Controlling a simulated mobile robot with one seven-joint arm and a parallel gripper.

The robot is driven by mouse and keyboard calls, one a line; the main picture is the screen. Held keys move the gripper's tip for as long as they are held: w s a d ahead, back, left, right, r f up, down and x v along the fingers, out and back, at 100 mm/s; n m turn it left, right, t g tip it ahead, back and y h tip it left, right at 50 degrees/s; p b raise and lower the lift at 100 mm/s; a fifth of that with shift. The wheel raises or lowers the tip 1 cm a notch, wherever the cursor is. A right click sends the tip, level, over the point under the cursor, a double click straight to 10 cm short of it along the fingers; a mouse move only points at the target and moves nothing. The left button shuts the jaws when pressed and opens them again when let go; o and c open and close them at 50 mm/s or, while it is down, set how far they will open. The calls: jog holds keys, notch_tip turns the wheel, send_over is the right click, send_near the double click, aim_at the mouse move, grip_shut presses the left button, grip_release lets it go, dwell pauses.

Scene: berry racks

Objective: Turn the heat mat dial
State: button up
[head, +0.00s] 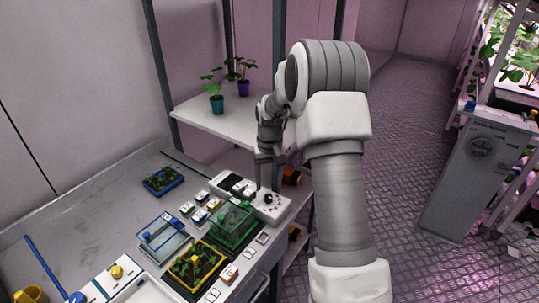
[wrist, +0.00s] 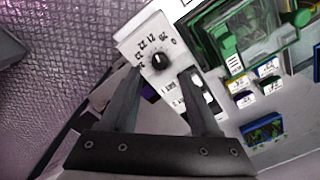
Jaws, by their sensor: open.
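The heat mat dial is a small black knob (wrist: 160,60) with printed numbers around it, on a white control box (wrist: 133,38) in the wrist view. In the head view the box (head: 278,208) sits at the right end of the bench, with the dial (head: 268,198) on its top. My gripper (wrist: 168,83) is open and empty. Its two dark fingers are spread to either side below the knob in the wrist view. In the head view my gripper (head: 267,186) points down at the box. I cannot tell whether a finger touches the box.
A green-lidded tray (head: 232,224) stands next to the box, with a yellow-rimmed tray (head: 194,268), a clear-lidded tray (head: 162,238) and a blue tray (head: 163,181) further left. Small labelled blocks lie between them. A shelf (head: 205,125) with two potted plants stands behind.

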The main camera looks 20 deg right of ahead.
aim_at(270, 196)
notch_tip(270, 196, up, 12)
jog(key=shift+d, duration=0.15)
jog(key=shift+r, duration=0.1)
dwell(0.4)
jog(key=s+a+r+n+t, duration=0.1)
jog(key=s+a+r, duration=0.35)
jog(key=s, duration=0.25)
jog(key=s+a+r+t, duration=0.2)
jog(key=s+a+r, duration=0.1)
jog(key=s+r, duration=0.3)
jog(key=s+a+f+t, duration=0.1)
jog(key=s+a+t, duration=0.1)
jog(key=s, duration=1.4)
jog(key=shift+s+a+n+t, duration=0.3)
jog(key=shift+a+n, duration=0.1)
jog(key=shift+a, duration=0.4)
